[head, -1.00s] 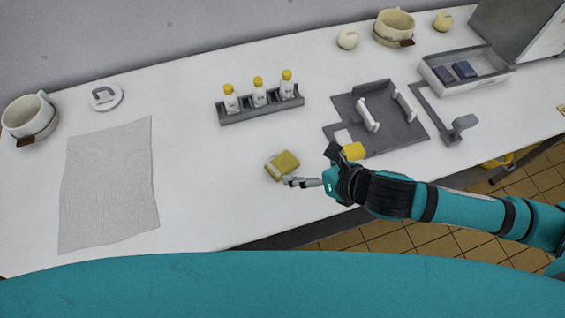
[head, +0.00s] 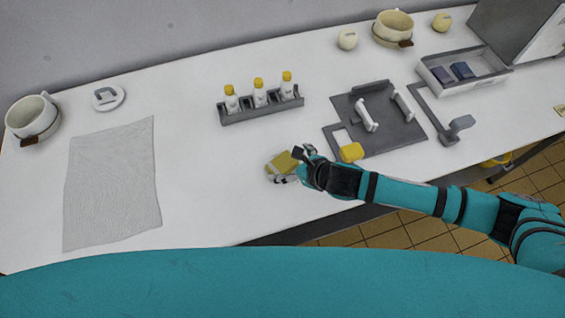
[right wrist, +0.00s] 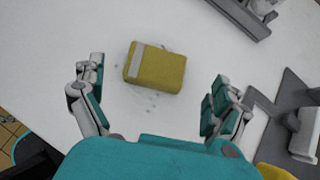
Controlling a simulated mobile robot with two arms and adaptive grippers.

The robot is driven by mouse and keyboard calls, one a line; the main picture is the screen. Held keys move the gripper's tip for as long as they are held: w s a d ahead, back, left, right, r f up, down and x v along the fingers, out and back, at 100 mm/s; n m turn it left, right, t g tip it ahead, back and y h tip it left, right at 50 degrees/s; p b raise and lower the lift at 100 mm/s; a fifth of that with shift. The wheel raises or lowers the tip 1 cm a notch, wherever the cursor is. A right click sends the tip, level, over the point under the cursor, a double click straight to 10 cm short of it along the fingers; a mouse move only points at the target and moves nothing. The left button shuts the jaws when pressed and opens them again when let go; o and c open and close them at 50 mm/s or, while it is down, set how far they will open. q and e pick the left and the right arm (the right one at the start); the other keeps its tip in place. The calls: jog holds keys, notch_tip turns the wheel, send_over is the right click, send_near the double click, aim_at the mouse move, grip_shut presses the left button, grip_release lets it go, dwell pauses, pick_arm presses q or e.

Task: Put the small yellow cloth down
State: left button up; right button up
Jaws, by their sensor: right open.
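The small yellow cloth (head: 281,163) lies folded on the white table, near the middle of its front part. In the right wrist view the yellow cloth (right wrist: 156,67) shows a pale band near its left end. My right gripper (head: 287,168) is at the cloth in the head view, partly covering it. In the right wrist view the fingers of my right gripper (right wrist: 158,93) are spread wide apart, with the cloth between and just beyond them and a gap on each side. My left gripper is not in view.
A grey rack (head: 262,107) with yellow-capped bottles stands behind the cloth. A dark fixture plate (head: 402,140) with a yellow block (head: 352,152) is to the right. A large grey cloth (head: 112,190) lies left. The table (head: 205,190) is clear between them.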

aim_at(283, 163)
jog(key=x, duration=0.5)
jog(key=shift+s+d+f+p, duration=0.1)
jog(key=shift+s+f+p, duration=0.05)
jog(key=shift+s+p, duration=0.15)
jog(key=c, duration=1.2)
